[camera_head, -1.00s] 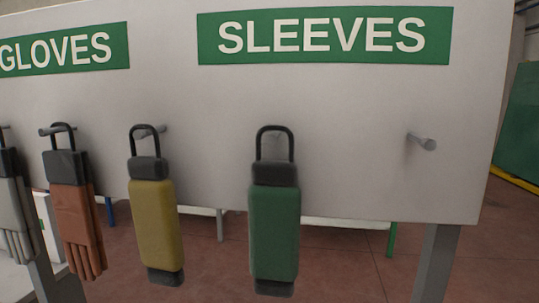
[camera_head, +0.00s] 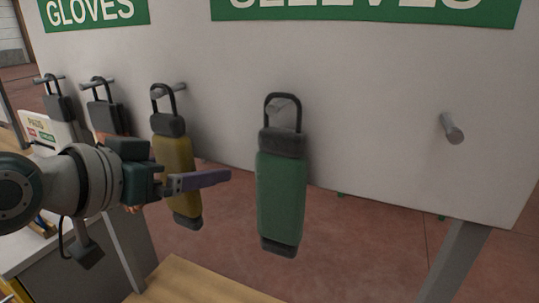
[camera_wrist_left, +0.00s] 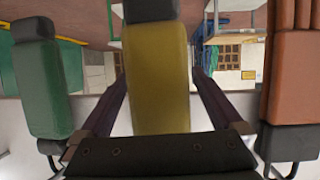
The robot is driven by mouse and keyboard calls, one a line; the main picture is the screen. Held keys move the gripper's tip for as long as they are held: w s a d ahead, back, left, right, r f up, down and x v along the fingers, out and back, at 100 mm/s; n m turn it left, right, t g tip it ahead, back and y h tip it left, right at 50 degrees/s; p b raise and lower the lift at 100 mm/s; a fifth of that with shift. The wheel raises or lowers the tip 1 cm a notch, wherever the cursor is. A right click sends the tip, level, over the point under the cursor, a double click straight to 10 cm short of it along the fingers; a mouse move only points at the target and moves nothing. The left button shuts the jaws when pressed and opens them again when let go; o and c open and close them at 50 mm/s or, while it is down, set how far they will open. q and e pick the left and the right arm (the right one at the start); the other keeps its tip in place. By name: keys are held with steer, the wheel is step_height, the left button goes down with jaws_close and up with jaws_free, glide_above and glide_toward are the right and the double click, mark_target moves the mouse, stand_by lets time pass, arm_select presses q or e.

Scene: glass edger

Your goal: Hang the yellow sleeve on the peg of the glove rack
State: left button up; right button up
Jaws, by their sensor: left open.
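The yellow sleeve (camera_head: 182,200) has a dark cuff and a black loop, and hangs by that loop on a peg (camera_head: 176,88) of the white glove rack (camera_head: 370,110). My left gripper (camera_head: 205,180) reaches in from the left, level with the sleeve's body, and covers part of it in the head view. In the left wrist view the yellow sleeve (camera_wrist_left: 160,75) lies between the two dark fingers, which are apart; I cannot tell whether either touches it. My right gripper is not in view.
A green sleeve (camera_head: 281,195) hangs close on the right, and an orange-brown glove (camera_wrist_left: 290,75) hangs on the other side. An empty peg (camera_head: 452,128) sticks out at the far right under the sleeves sign (camera_head: 370,12). A wooden surface (camera_head: 195,285) is below.

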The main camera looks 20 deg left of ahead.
arm_select(q)
steer(key=shift+w+f, duration=0.15)
steer(key=shift+w, duration=0.15)
steer(key=shift+d, duration=0.1)
steer(key=shift+c, duration=0.2)
steer(key=c, duration=1.3)
steer(key=shift+r+p, duration=0.6)
steer(key=shift+p, duration=0.15)
steer(key=shift+s+r, duration=0.1)
steer(key=shift+s+p, duration=0.6)
steer(key=shift+s, duration=0.45)
steer(key=shift+s+a+p, duration=0.2)
steer(key=shift+s+p, duration=0.25)
steer(key=shift+s, duration=0.85)
steer(key=shift+s+a+p, duration=0.15)
steer(key=shift+s+p, duration=0.3)
steer(key=shift+s, duration=0.85)
